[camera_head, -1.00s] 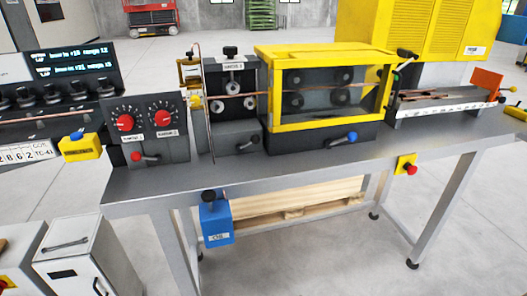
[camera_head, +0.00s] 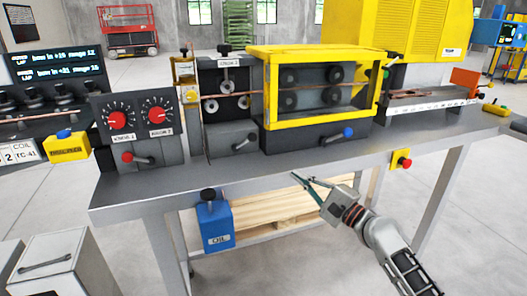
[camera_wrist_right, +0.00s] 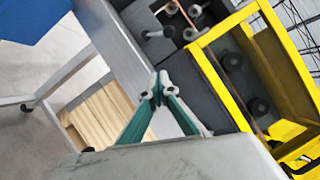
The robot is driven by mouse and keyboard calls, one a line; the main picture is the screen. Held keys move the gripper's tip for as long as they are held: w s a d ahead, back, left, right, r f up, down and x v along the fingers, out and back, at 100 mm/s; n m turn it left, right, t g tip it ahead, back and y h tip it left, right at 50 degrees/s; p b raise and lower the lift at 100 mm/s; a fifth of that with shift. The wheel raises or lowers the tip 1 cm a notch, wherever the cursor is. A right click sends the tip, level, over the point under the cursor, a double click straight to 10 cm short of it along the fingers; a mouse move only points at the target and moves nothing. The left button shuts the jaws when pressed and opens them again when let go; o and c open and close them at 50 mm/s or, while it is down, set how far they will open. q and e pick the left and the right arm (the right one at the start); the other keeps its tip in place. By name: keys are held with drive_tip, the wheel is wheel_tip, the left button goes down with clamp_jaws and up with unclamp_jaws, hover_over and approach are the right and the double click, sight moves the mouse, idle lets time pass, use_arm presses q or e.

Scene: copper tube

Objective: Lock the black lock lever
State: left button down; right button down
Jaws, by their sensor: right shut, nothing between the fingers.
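The black lock lever (camera_head: 245,141) has a grey handle and a black knob. It sits on the front of a dark grey box (camera_head: 222,140) under the roller unit. A lever on a dark box also shows in the right wrist view (camera_wrist_right: 155,33), above my fingertips. My right gripper (camera_head: 302,181) is in front of the table's front edge, below and to the right of the lever. Its green fingers are shut with nothing between them. In the right wrist view the fingertips (camera_wrist_right: 159,90) meet near the middle, apart from the lever. My left gripper is not in view.
A lever with a blue knob (camera_head: 348,132) is under the yellow-framed guard (camera_head: 320,124). A red-knobbed lever (camera_head: 127,157) is on the dial panel at left. The table's front strip (camera_head: 240,178) is clear.

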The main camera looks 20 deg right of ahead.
sight(245, 142)
drive_tip(key=shift+w+d+r+m+y, duration=0.15)
drive_tip(key=shift+d+r+m, duration=0.1)
drive_tip(key=shift+r, duration=0.35)
drive_tip(key=shift+w+d+r+m+y, duration=0.15)
drive_tip(key=shift+r+m, duration=0.1)
drive_tip(key=shift+r, duration=0.3)
drive_tip(key=shift+w+a+r, duration=0.1)
drive_tip(key=shift+w+a, duration=0.05)
drive_tip(key=shift+w, duration=0.1)
drive_tip(key=p+x, duration=0.1)
drive_tip(key=x, duration=0.7)
drive_tip(key=shift+w+a+r, duration=0.15)
drive_tip(key=shift+w+r, duration=0.1)
drive_tip(key=shift+w, duration=0.1)
drive_tip(key=a+p, duration=0.1)
drive_tip(key=w+a+r, duration=0.1)
drive_tip(key=shift+w+a+r+p, duration=0.2)
drive_tip(key=shift+a+r+p, duration=0.1)
drive_tip(key=shift+a+p, duration=0.1)
drive_tip(key=shift+a+r, duration=0.15)
drive_tip(key=shift+a, duration=0.1)
drive_tip(key=shift+w+a, duration=0.15)
